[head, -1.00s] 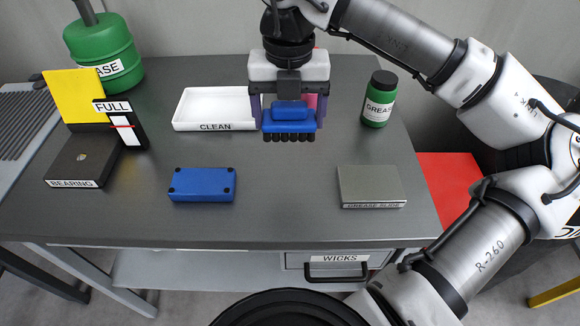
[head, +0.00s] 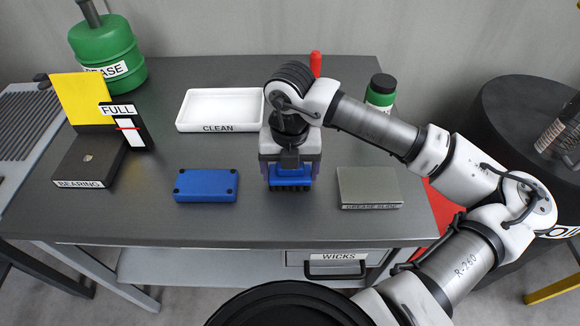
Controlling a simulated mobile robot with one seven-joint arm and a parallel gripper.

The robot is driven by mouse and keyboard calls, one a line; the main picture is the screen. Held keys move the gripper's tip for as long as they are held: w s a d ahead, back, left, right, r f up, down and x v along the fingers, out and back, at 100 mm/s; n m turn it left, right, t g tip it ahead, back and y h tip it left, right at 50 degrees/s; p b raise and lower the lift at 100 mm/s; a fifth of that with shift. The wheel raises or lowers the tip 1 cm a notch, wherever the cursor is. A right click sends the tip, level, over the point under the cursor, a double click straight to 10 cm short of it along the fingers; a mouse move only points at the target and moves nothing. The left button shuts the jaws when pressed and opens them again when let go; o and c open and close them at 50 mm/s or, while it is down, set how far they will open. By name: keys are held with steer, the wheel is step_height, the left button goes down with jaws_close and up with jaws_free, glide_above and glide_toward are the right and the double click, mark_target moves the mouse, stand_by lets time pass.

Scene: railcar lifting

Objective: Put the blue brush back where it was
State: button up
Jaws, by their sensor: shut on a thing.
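The blue brush (head: 291,183) has a blue body with black bristles pointing down. My gripper (head: 290,174) is shut on it from above. It is over the middle of the grey table (head: 265,222), between a blue block (head: 206,185) with black corner dots on the left and a grey plate (head: 369,187) labelled GREASE SLIDE on the right. I cannot tell whether the bristles touch the table. The gripper hides much of the brush's upper part.
A white tray (head: 220,105) labelled CLEAN lies behind. A green grease bottle (head: 380,92) and a red object (head: 315,63) stand partly behind my arm. A bearing block (head: 88,165) with a FULL gauge (head: 130,128) is at left. The table's front strip is clear.

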steer(key=shift+f+b, duration=0.2)
steer(key=shift+b, duration=0.1)
steer(key=o, duration=0.9)
steer(key=shift+r, duration=0.1)
step_height(320, 180, up, 12)
steer(key=shift+r+b, duration=0.15)
steer(key=shift+b, duration=0.55)
